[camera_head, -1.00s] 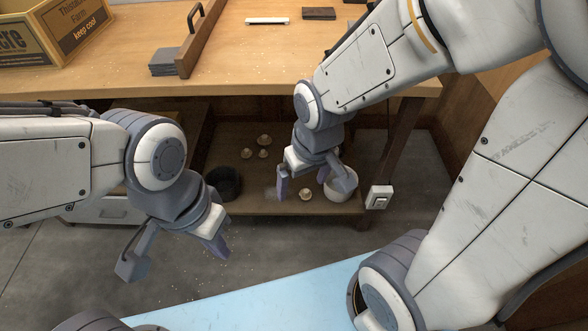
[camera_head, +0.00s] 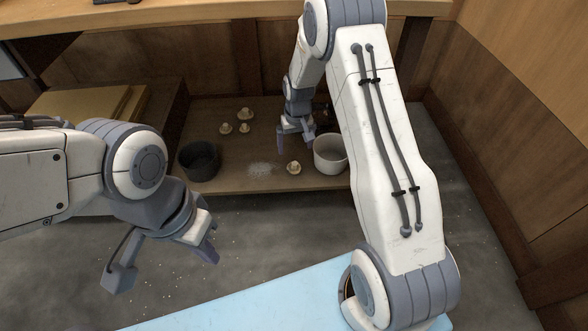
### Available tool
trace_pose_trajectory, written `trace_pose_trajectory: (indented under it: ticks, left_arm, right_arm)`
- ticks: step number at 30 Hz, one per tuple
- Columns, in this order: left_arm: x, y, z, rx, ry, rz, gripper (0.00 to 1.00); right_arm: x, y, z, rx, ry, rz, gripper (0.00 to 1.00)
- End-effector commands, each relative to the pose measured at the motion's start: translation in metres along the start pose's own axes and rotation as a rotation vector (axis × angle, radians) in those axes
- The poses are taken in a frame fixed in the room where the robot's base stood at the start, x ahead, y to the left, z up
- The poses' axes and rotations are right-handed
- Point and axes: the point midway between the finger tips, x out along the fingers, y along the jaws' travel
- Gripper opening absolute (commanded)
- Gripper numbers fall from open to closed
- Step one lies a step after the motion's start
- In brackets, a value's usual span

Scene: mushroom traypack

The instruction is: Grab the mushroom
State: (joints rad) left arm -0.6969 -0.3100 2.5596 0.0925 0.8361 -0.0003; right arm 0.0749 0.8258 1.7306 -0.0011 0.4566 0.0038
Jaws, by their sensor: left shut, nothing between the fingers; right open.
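A small pale mushroom (camera_head: 293,168) sits on the low wooden shelf (camera_head: 235,187), just left of the white pot. More mushrooms stand further back: one at the rear (camera_head: 245,113), one in front of it on the left (camera_head: 226,128) and one on the right (camera_head: 244,128). My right gripper (camera_head: 296,142) is open and empty, its fingers pointing down, just behind the front mushroom in the picture and apart from it. My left gripper (camera_head: 206,252) is shut and empty, over the floor in front of the shelf.
A black pot (camera_head: 199,160) stands at the shelf's left and a white pot (camera_head: 330,153) at its right. A pale powdery patch (camera_head: 259,169) lies between. The wooden table (camera_head: 190,12) overhangs above. A light blue surface (camera_head: 250,298) is in front.

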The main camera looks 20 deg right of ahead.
Motion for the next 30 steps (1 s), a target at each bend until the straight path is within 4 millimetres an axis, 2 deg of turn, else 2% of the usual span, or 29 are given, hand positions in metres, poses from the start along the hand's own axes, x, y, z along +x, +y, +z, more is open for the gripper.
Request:
trace_pose_trajectory:
  ticks: [1,5,13,20,27,30]
  left_arm:
    - [0.0,0.0,0.0,0.0,0.0,0.0,0.0]
    - [0.003,0.0,0.0,0.0,0.0,0.0,0.0]
    - [0.028,-0.002,0.002,0.0,0.0,0.0,0.0]
    - [0.038,-0.003,0.002,0.0,-0.001,0.0,0.0]
    - [0.063,-0.004,0.004,0.0,0.0,0.0,0.0]
    - [0.067,-0.005,0.004,0.0,0.0,0.0,0.0]
  right_arm:
    - [0.01,0.001,-0.004,0.003,-0.005,0.0,0.99]
    - [0.024,0.003,-0.009,0.006,-0.008,0.001,0.99]
    - [0.065,0.003,-0.008,0.006,-0.01,0.001,0.99]
    - [0.081,0.003,-0.008,0.006,-0.008,0.001,0.99]
    - [0.118,0.003,-0.007,0.006,-0.008,0.001,0.99]
    - [0.127,0.003,-0.008,0.006,-0.007,0.001,0.99]
